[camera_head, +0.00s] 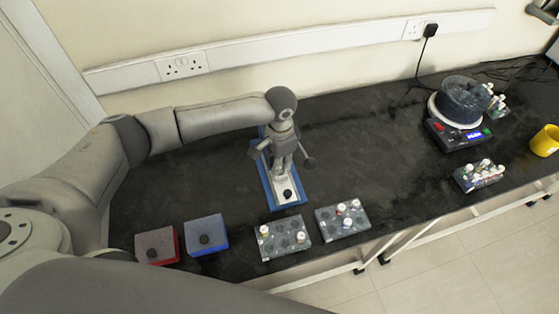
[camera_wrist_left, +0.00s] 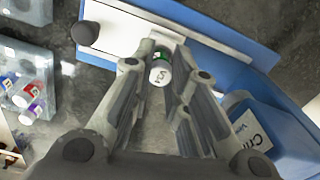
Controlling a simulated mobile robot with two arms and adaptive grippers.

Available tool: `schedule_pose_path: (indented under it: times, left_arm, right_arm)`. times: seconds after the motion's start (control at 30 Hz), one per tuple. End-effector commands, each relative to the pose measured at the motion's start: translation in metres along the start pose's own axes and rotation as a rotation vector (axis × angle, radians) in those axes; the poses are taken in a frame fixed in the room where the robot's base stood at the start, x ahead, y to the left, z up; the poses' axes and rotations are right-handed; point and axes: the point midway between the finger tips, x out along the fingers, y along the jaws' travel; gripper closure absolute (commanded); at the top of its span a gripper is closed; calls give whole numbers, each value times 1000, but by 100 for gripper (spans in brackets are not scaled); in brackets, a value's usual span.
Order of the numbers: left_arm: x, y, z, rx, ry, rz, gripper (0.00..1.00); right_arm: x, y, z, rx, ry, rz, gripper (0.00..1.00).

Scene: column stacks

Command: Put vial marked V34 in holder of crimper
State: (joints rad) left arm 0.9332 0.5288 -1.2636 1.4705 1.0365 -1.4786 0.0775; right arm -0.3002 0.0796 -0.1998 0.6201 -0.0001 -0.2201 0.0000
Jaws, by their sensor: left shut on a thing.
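The blue crimper (camera_head: 289,205) stands on the dark bench, with a white plate and a black knob (camera_head: 287,194) at its front. In the left wrist view, the crimper's white plate (camera_wrist_left: 120,30), black knob (camera_wrist_left: 85,33) and blue body (camera_wrist_left: 285,130) show. My left gripper (camera_head: 283,165) points down over the crimper. In the left wrist view it (camera_wrist_left: 163,75) is shut on a small vial (camera_wrist_left: 159,73) with a white label and some green. The label's marking is too small to read surely. The holder is hidden by the fingers and vial. My right gripper is out of view.
Two racks with vials, a left one (camera_head: 283,245) and a right one (camera_head: 330,230), stand in front of the crimper. A red box (camera_head: 172,247) and a blue box (camera_head: 200,225) are at left.

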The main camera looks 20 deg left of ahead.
Motion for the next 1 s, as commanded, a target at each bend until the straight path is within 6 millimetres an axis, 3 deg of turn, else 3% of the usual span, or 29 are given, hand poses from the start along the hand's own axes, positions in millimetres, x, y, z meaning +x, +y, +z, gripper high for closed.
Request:
schedule_pose_path:
  times: [0.7,0.73,0.9,1.0]
  left_arm:
    - [12,-1,1,0,-2,0,96]
    - [12,-1,1,0,-2,0,83]
    - [11,-1,1,-1,-3,0,61]
    - [11,-1,1,-1,-3,0,59]
  right_arm:
    - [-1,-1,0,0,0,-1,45]
    - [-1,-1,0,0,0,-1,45]
    - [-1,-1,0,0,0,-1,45]
    - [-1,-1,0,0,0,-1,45]
